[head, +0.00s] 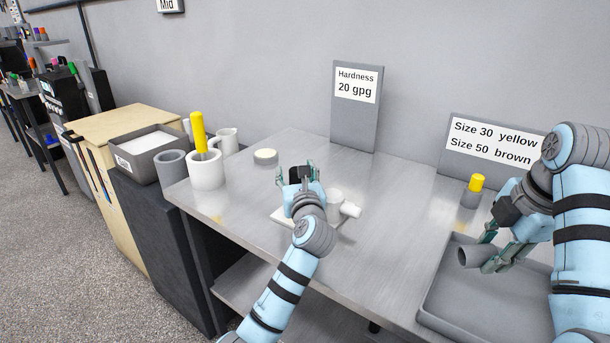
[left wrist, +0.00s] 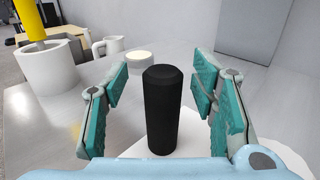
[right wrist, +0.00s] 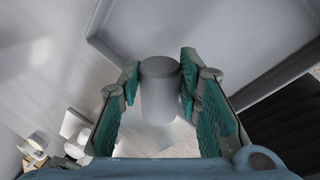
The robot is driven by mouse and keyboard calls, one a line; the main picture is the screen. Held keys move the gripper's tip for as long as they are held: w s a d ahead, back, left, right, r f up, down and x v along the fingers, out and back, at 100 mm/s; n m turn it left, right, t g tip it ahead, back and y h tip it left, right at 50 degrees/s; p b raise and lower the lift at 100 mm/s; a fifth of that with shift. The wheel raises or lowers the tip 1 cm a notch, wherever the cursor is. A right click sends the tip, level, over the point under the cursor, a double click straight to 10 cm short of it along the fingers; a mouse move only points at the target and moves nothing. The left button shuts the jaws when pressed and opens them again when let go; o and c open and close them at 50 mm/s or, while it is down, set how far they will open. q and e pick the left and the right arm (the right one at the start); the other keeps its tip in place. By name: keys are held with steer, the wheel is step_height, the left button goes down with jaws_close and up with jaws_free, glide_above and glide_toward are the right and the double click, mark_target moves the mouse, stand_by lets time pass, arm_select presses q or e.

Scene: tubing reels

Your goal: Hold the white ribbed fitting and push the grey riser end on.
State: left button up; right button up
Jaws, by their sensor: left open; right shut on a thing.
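A white fitting (head: 348,209) with a stub to one side stands on the table, partly hidden behind my left arm; I cannot make out its ribs. My left gripper (head: 297,168) is open, its fingers on either side of an upright black cylinder (left wrist: 161,110) with gaps on both sides. A white plate (head: 284,217) lies below it. My right gripper (head: 489,252) is shut on the grey riser end (head: 472,257), a short grey cylinder held above the grey tray. The riser end also shows between the fingers in the right wrist view (right wrist: 160,90).
A grey tray (head: 437,286) lies at the right. A yellow-topped grey piece (head: 472,192) stands behind it. White mugs (head: 206,172), a grey cup (head: 172,167) and a round white lid (head: 265,157) stand at the left. Sign boards (head: 355,125) line the back.

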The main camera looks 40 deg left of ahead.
arm_select(q)
steer(key=shift+s, duration=0.1)
arm_select(e)
steer(key=shift+s+r, duration=0.1)
steer(key=shift+s, duration=0.05)
arm_select(q)
steer(key=shift+c, duration=0.7)
steer(key=c, duration=0.6)
jaws_close()
steer(key=o, duration=0.7)
jaws_free()
